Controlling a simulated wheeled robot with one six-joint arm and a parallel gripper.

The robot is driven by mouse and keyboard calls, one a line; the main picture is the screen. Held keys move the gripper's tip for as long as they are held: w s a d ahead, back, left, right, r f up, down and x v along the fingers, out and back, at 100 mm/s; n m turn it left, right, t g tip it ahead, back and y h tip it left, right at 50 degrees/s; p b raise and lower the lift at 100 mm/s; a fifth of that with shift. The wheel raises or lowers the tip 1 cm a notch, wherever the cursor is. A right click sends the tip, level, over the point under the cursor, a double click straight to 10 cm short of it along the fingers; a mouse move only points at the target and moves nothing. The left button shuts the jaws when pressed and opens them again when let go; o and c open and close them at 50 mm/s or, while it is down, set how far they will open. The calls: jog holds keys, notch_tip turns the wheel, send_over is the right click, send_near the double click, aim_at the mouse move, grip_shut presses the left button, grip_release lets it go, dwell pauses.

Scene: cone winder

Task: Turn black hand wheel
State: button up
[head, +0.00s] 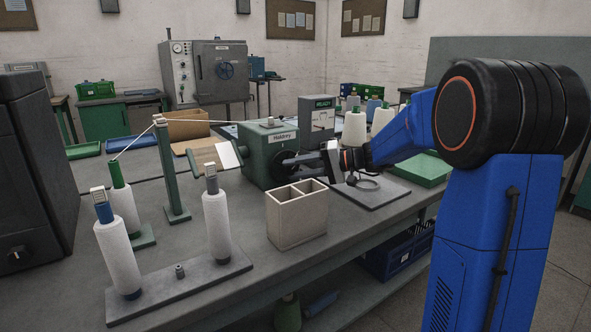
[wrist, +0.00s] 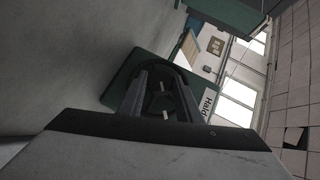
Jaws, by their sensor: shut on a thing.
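The black hand wheel (head: 280,170) is on the near right side of the green winder (head: 262,148). My arm reaches in from the right, and my gripper (head: 295,160) is at the wheel, covering part of it. In the wrist view the dark fingers of my gripper (wrist: 166,92) reach forward to the wheel (wrist: 158,103), against the winder's green housing (wrist: 121,90). The gripper is shut on the wheel. Just where the fingertips touch it is too dark to tell.
A beige two-part box (head: 297,222) stands on the bench just in front of the wheel. A grey plate with a ring (head: 370,190) lies under my forearm. A stand with white cones (head: 180,290) is at the front left. White cones (head: 355,130) stand behind my arm.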

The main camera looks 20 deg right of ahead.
jog(key=shift+f+m+y, duration=0.15)
jog(key=shift+m+y, duration=0.35)
jog(key=shift+y, duration=0.1)
jog(key=o, duration=1)
jog(key=shift+o, duration=0.2)
jog(key=shift+d, duration=0.15)
jog(key=v, duration=1.7)
jog(key=shift+s+d+f, duration=0.1)
jog(key=shift+s+d, duration=0.05)
